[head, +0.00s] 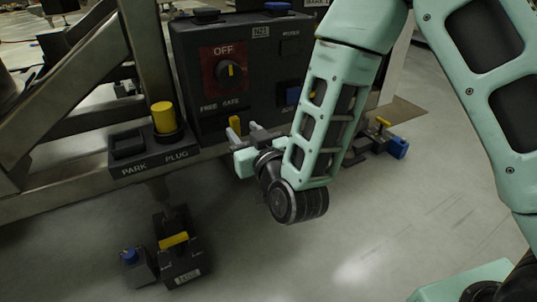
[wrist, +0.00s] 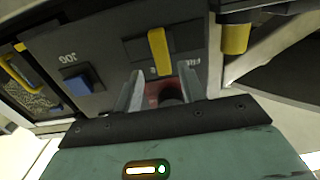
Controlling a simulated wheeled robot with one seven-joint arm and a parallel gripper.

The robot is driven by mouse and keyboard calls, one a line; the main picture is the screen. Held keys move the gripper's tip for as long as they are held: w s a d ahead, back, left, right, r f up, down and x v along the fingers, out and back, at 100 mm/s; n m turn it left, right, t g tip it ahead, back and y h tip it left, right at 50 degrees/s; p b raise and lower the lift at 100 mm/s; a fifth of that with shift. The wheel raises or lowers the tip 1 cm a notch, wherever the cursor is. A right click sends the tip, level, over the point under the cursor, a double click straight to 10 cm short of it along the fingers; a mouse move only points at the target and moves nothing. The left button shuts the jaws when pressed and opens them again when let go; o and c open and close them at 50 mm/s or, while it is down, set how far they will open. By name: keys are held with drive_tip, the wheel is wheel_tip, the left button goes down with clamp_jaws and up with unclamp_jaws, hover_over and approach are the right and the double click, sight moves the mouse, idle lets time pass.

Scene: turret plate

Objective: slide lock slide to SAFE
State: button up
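The lock slide's yellow tab (head: 235,125) stands out from the lower front of the dark box, just below the FREE and SAFE lettering. In the head view it is nearer the SAFE word, at the right. In the wrist view the yellow tab (wrist: 158,50) shows upside down, with FREE to its right and the other word mostly hidden. My gripper (head: 243,133) is at the tab, fingers apart. In the wrist view the open gripper (wrist: 160,78) has one finger on each side of the tab's near end; I cannot tell whether either touches. A reddish patch shows between the fingers.
The dark box (head: 185,60) carries an OFF dial (head: 230,72) above the slide and a blue button (head: 293,95) to the right. A PARK PLUG block with a yellow plug (head: 163,117) stands left on the metal frame. Dark blocks (head: 178,255) sit low in front.

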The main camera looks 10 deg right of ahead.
drive_tip(key=p+v, duration=1.2)
drive_tip(key=shift+s, duration=0.25)
drive_tip(key=shift+d, duration=0.15)
drive_tip(key=shift+r, duration=0.1)
idle(0.3)
